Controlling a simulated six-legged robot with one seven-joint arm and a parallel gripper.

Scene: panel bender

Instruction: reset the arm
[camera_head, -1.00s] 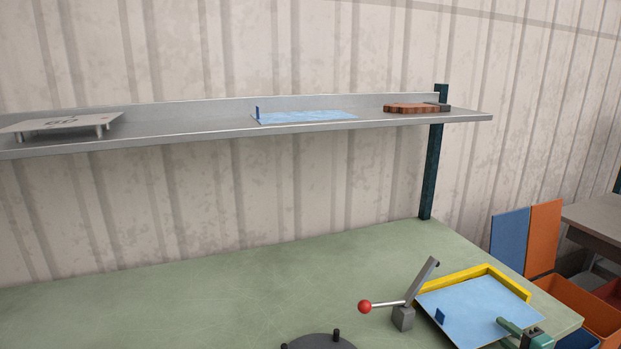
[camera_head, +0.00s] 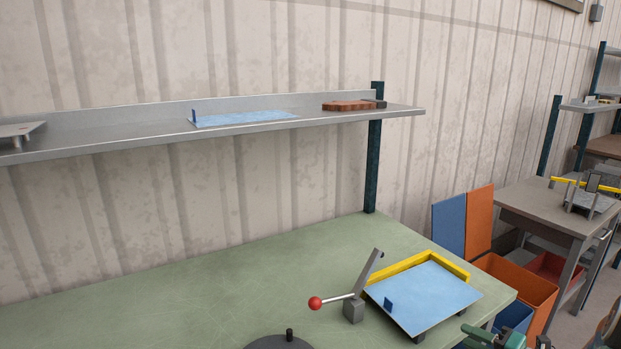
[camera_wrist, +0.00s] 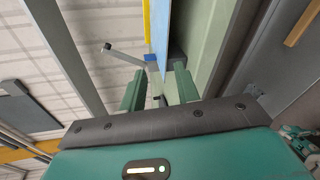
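My gripper (camera_head: 470,332) shows at the bottom edge of the head view, just off the front right side of the green bench (camera_head: 180,285). In the wrist view its two green fingers (camera_wrist: 160,88) stand apart with nothing held between them. A light blue sheet (camera_head: 430,293) with a small dark blue tab lies in a yellow corner stop (camera_head: 415,260) on the bench. The sheet also shows edge-on beyond the fingers in the wrist view (camera_wrist: 163,30). A gap separates my gripper from the sheet.
A red-knobbed lever (camera_head: 316,303) stands left of the sheet. A dark round piece (camera_head: 278,343) is at the bottom. The shelf (camera_head: 80,136) above holds another blue sheet (camera_head: 245,117) and a brown object (camera_head: 348,105). Orange bins (camera_head: 525,285) and a grey table (camera_head: 540,208) stand right.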

